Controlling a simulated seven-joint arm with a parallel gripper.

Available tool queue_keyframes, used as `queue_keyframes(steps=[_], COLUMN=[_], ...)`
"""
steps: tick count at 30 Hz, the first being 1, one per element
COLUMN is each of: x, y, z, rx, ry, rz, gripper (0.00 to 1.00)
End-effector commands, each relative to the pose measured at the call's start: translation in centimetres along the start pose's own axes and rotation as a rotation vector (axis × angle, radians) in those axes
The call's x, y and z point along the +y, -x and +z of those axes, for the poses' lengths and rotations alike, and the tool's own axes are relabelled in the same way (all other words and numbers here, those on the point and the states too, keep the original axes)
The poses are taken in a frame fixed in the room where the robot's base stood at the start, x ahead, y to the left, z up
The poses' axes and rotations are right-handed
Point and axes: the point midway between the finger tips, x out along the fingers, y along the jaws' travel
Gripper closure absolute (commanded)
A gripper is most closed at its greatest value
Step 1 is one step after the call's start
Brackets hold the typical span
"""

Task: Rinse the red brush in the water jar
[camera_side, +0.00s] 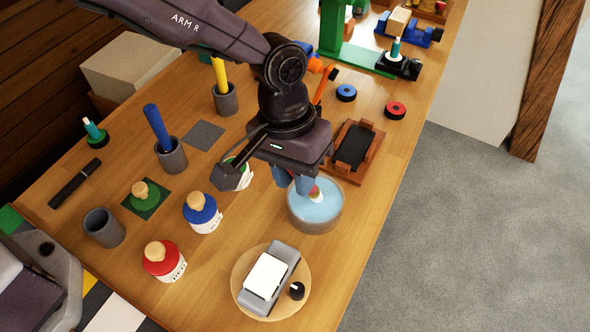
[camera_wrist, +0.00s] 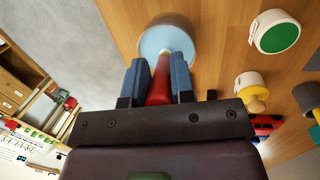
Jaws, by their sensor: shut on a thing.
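My gripper (camera_side: 298,182) is shut on the red brush (camera_wrist: 158,88), with one blue finger on each side of it. The brush points toward the water jar (camera_side: 316,220), a round grey jar with light blue water. In the side view a small red and pale part of the brush (camera_side: 315,191) shows over the water, inside the rim's outline. In the wrist view the brush's pale tip overlaps the jar (camera_wrist: 168,22). I cannot tell whether the tip touches the water. My gripper hides most of the brush in the side view.
A round wooden board (camera_side: 241,287) with a grey and white device stands in front of the jar. A wooden tray (camera_side: 372,150) with a dark pad lies behind it. Blue (camera_side: 203,215) and red (camera_side: 163,262) lidded pots stand to the left. The table's right edge is close.

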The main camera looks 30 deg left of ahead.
Motion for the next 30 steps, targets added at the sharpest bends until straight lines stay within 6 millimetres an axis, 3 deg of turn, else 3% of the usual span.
queue_keyframes(steps=[8, 30], x=[0.0, 1.1], y=[0.3, 6.3], z=[0.1, 0.5], rx=[-0.003, 0.001], ry=[0.001, 0.0], rz=[-0.003, 0.0], gripper=[1.0, 1.0])
